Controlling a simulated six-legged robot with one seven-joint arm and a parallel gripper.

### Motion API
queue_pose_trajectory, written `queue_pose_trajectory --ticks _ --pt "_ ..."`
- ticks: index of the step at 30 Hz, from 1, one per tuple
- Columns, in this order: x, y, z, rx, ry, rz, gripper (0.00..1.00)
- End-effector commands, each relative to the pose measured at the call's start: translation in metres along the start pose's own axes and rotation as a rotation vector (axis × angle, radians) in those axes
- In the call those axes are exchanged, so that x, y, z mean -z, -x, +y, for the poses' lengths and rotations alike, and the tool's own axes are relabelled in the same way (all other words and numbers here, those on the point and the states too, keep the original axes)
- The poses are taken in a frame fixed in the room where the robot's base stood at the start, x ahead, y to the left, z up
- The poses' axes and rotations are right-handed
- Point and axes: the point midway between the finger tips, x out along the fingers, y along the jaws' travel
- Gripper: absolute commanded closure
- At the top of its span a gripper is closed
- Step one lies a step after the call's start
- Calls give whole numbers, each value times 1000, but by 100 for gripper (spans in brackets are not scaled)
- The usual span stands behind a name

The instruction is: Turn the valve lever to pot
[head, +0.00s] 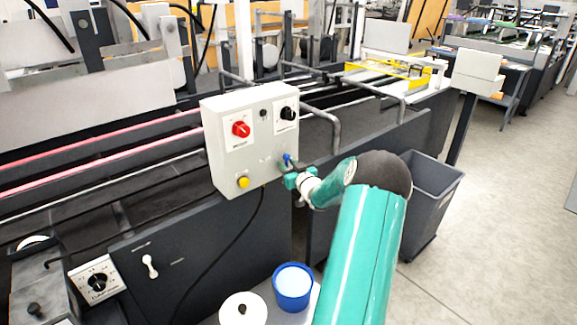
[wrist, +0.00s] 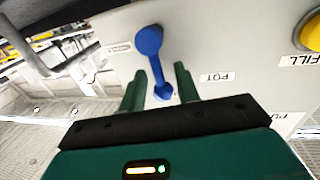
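The blue valve lever (wrist: 154,62) is on the face of the white control box (head: 217,130). In the wrist view its round pivot is at the top and its arm runs down, slightly right, to a knobbed end. A POT label (wrist: 217,77) is right of the lever; a smaller, unreadable label (wrist: 118,47) is left of the pivot. My gripper (wrist: 161,72) is open, with one green finger on each side of the lever's arm and visible gaps on both sides. In the head view the lever (head: 287,159) shows small just above my gripper (head: 288,174).
The box also carries a red knob (head: 241,129), a black knob (head: 287,113) and a yellow button (head: 243,182), labelled FILL in the wrist view. A blue container (head: 293,287) stands below. A grey bin (head: 433,190) is behind my arm. Open floor lies to the right.

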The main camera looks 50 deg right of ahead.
Motion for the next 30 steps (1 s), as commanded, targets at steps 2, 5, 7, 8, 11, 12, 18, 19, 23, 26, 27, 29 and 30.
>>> queue_pose_trajectory --ticks 2,5,7,8,11,12,18,19,23,26,27,29,30 --pt "0 -1 0 -1 0 0 68" --pt "0 -1 1 -1 0 0 68" --pt "0 -1 1 -1 0 0 68" --pt "0 -1 1 -1 0 0 74" --pt "0 0 1 -1 0 0 94" --pt "0 0 1 -1 0 0 100" --pt "0 0 1 -1 0 1 100" --pt "0 0 0 -1 1 1 100" --pt "0 0 0 -1 12 3 100" --pt "0 0 -1 0 36 9 100" --pt "0 0 -2 -1 49 11 100" --pt "0 0 -3 0 76 16 100" --pt "0 0 -4 0 95 21 100"
